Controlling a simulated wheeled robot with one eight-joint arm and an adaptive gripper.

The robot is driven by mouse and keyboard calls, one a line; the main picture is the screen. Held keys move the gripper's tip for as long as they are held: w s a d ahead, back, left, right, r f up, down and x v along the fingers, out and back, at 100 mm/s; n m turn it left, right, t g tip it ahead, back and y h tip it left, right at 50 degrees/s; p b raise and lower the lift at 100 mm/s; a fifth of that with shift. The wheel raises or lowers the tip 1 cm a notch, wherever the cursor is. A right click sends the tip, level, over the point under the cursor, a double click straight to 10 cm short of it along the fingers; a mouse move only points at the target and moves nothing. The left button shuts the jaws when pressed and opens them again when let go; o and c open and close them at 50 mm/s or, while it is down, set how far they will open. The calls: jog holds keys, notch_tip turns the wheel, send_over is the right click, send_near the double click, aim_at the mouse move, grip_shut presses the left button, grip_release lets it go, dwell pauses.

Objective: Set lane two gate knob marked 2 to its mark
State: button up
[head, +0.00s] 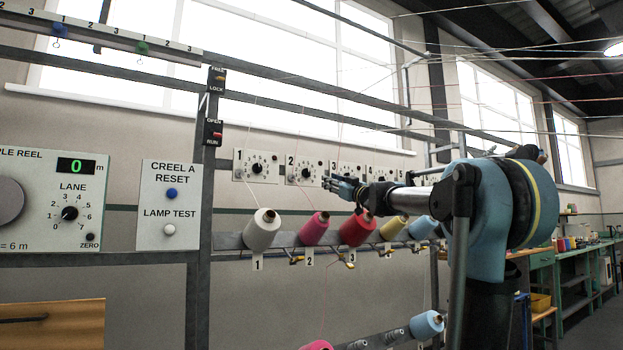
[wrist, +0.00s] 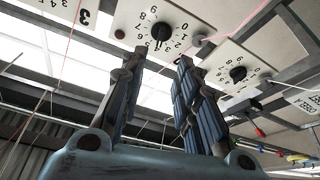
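In the head view, the lane two plate, numbered 2, carries a dark round knob (head: 306,173) with a ring of dial marks. My gripper (head: 328,183) is just right of that knob in the picture, in front of the plates. In the upside-down wrist view, the lane two knob (wrist: 161,32) shows at the top, beyond the gap between the fingers. My gripper (wrist: 160,65) is open, with nothing between its fingers, and appears short of the knob. The knob's pointer setting and its target mark are too small to tell.
The lane one knob (wrist: 238,73) is beside it on its own plate. Plate 3 (wrist: 85,17) is on the other side. Threads run past the plates. Below are yarn cones, including a white one (head: 262,231) and a pink one (head: 315,229). A steel post (head: 203,180) stands left of plate 1.

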aim_at(309, 172)
jog(key=x, duration=1.4)
jog(key=shift+a, duration=0.1)
grip_shut()
